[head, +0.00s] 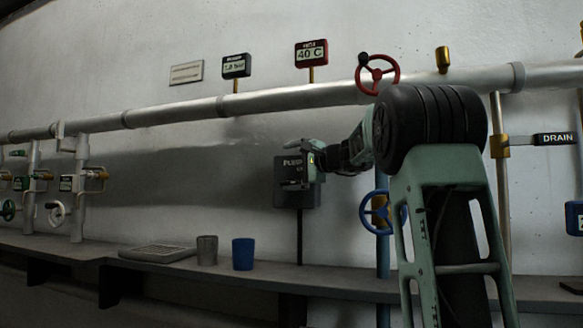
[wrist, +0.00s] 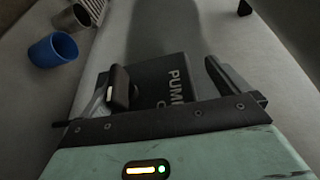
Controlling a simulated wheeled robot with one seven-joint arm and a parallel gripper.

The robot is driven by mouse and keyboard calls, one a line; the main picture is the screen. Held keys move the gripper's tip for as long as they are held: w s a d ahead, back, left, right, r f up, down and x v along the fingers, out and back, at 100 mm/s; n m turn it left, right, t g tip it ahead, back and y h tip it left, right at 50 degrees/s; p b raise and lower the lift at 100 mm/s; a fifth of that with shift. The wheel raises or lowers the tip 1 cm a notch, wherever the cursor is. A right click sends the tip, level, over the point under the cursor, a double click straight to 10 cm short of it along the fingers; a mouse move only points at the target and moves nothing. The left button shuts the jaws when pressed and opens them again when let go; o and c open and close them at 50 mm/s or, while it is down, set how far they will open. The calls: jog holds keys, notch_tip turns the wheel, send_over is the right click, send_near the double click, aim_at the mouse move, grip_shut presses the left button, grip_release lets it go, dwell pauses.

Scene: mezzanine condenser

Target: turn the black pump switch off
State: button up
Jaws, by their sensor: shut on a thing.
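The black pump switch (head: 284,196) is a dark box on the wall, on a thin post above the shelf, with pale lettering on its face. My gripper (head: 303,165) is at its front, one finger near its top and one lower down, hiding part of the face. In the wrist view the switch (wrist: 165,82) lies between the fingers of my gripper (wrist: 168,84), with "PUMP" partly readable. The jaws are shut on the switch, though the exact contact is hard to see. A short grey rounded piece (wrist: 118,84) stands beside the left finger. The switch's on or off position is not readable.
A blue cup (head: 243,254) and a grey cup (head: 207,250) stand on the shelf (head: 330,281), left of the switch. A blue valve wheel (head: 366,212) is close on the right, below my arm. A red wheel (head: 377,75) is above, on the pipe.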

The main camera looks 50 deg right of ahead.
notch_tip(320, 180, up, 6)
jog(key=t, duration=0.1)
jog(key=shift+s+a, duration=0.25)
jog(key=shift+s, duration=0.15)
jog(key=shift+g, duration=0.4)
jog(key=f, duration=0.4)
jog(key=shift+w+d+f, duration=0.2)
jog(key=shift+w+f, duration=0.05)
jog(key=shift+f, duration=0.15)
jog(key=shift+c, duration=0.2)
jog(key=shift+s, duration=0.1)
jog(key=shift+s+f+b, duration=0.1)
jog(key=shift+s+b, duration=0.55)
jog(key=shift+s, duration=0.7)
jog(key=shift+c, duration=0.9)
jog(key=shift+s, duration=0.4)
jog(key=shift+c, duration=0.9)
jog(key=shift+s, duration=0.5)
jog(key=c, duration=0.7)
jog(key=shift+o, duration=0.2)
jog(key=s+b, duration=0.3)
jog(key=s, duration=1.2)
jog(key=shift+r, duration=0.3)
